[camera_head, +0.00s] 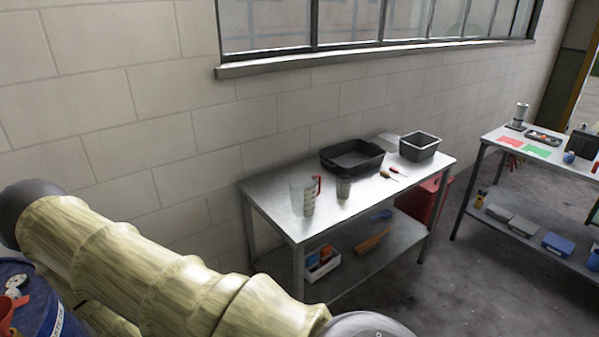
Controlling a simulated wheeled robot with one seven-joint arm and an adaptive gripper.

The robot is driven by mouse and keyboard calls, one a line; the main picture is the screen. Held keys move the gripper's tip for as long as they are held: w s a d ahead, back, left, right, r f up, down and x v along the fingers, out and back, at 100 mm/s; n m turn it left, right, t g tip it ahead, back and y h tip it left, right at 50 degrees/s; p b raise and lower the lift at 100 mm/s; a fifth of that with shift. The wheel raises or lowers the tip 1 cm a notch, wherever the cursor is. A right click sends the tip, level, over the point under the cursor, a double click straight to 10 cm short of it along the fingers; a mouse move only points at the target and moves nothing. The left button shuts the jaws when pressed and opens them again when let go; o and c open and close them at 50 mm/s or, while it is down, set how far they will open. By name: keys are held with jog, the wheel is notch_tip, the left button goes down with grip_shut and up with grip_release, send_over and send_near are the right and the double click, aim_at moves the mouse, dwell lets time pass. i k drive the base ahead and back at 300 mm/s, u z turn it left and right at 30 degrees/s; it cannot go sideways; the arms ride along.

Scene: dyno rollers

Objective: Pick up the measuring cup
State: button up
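The measuring cup (303,196) looks like a clear jug with a red handle on its right side. It stands upright near the front left part of a metal table (268,191) by the wall. A smaller grey cup (343,187) stands just right of it, apart from it. My arm crosses the lower left of the head view, in front of the table. My gripper is out of the frame.
A black tray (352,156), a dark bin (420,146) and small red- and yellow-handled tools stand behind and right of the cups. The lower shelf (345,268) holds a small box (322,264) and other items. A second loaded table (487,143) stands at right. Bare floor lies between the tables.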

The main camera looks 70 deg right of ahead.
aim_at(343, 188)
jog(key=z, duration=2.55)
